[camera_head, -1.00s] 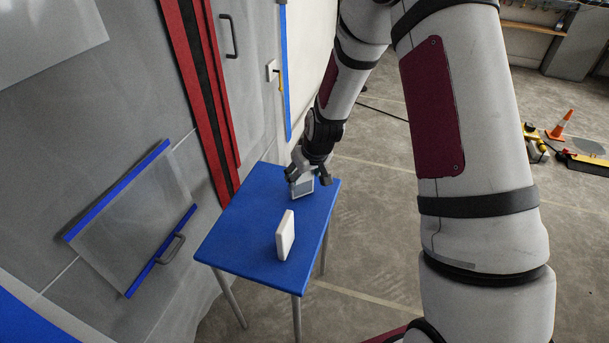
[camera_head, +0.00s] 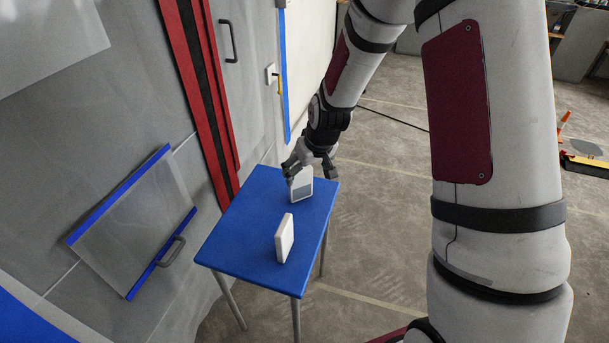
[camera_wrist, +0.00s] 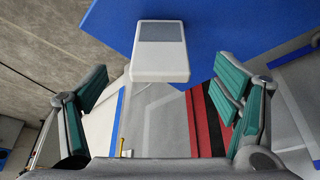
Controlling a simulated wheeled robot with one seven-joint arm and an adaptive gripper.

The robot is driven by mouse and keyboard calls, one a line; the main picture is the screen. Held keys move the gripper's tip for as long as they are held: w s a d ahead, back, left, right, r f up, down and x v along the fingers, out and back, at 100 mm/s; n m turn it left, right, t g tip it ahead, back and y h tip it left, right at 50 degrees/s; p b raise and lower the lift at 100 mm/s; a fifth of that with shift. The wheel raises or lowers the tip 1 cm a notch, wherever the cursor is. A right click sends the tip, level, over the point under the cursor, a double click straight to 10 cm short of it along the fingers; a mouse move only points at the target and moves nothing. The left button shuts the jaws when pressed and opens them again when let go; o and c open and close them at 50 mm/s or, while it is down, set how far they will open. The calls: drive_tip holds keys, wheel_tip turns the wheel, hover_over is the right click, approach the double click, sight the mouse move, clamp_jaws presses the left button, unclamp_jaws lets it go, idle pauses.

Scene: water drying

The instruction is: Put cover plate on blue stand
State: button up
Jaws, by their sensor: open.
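A white plate with a grey panel on its face (camera_head: 302,189) stands upright on the blue stand (camera_head: 246,225), near its far edge. It also shows at the top of the wrist view (camera_wrist: 160,62). A second, plain white plate (camera_head: 284,238) stands upright nearer the front. The frames do not show which of the two is the cover plate. My gripper (camera_head: 311,174) is open and empty, just behind and above the panelled plate. In the wrist view the green-padded fingers (camera_wrist: 160,95) are spread wide, with the plate beyond them and apart from them.
A grey wall with a handled, blue-edged panel (camera_head: 135,225) and red-black strips (camera_head: 200,95) stands close on the left. An orange cone (camera_head: 564,130) and yellow gear lie on the floor at far right. Open floor lies right of the stand.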

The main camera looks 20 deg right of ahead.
drive_tip(key=s+r+g, duration=0.1)
drive_tip(key=s+r, duration=1.7)
drive_tip(key=r, duration=0.2)
drive_tip(key=s+r+m+g, duration=0.1)
drive_tip(key=s+r, duration=0.1)
drive_tip(key=s, duration=0.8)
drive_tip(key=s+r+g, duration=0.1)
drive_tip(key=s+r, duration=0.1)
drive_tip(key=s, duration=0.8)
drive_tip(key=shift+s+a+r+m+h+p, duration=0.15)
drive_tip(key=shift+s+a+m+h+p, duration=0.15)
drive_tip(key=shift+m+h+p, duration=0.1)
drive_tip(key=shift+r, duration=0.1)
wheel_tip(320, 180, up, 13)
drive_tip(key=t+p, duration=0.2)
drive_tip(key=p, duration=0.9)
drive_tip(key=shift+w+d+t+p, duration=0.2)
drive_tip(key=shift+t+p, duration=0.1)
drive_tip(key=shift+p, duration=0.1)
